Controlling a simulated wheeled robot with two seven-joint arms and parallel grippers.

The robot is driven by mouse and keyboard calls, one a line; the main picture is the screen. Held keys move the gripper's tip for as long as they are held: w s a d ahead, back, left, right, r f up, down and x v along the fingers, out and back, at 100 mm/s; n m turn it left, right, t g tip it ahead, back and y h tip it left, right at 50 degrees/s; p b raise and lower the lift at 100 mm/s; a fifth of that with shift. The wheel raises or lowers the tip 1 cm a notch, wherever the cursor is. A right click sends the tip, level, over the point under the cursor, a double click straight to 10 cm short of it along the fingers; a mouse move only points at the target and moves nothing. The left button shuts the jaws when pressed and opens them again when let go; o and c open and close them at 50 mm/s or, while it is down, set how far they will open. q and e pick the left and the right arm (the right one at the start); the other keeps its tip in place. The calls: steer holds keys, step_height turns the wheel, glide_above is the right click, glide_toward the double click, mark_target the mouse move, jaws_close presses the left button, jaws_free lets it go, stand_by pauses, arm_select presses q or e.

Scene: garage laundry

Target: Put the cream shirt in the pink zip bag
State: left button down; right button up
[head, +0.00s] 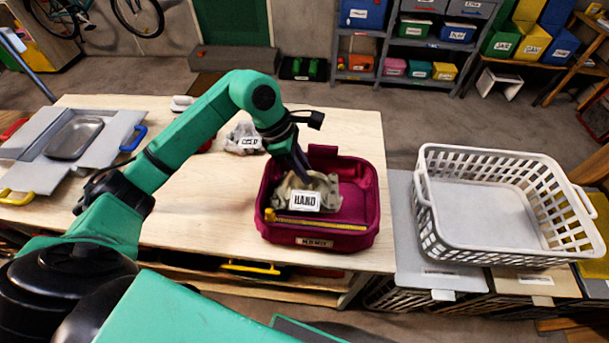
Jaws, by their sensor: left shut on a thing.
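The pink zip bag (368,228) stands open near the right end of the wooden table, with a yellow zip strip along its front. The cream shirt (328,186) is a crumpled bundle with a white "HAND" label, inside the left part of the bag. My left gripper (301,172) reaches down into the bag from above and is shut on the cream shirt. Its fingertips are partly hidden by the cloth, and I cannot tell whether the shirt touches the bag floor. My right gripper is not in view.
A grey labelled bundle (243,139) lies on the table behind my left arm. A grey tray (75,138) sits at the table's left. A white laundry basket (430,200) stands to the right of the table. Shelves with bins (425,45) stand at the back.

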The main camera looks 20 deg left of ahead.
arm_select(q)
step_height(320, 180, down, 3)
steer(key=shift+f+p, duration=0.1)
steer(key=shift+p, duration=0.25)
steer(key=shift+f, duration=0.4)
steer(key=c, duration=1)
jaws_free()
steer(key=shift+o, duration=1.3)
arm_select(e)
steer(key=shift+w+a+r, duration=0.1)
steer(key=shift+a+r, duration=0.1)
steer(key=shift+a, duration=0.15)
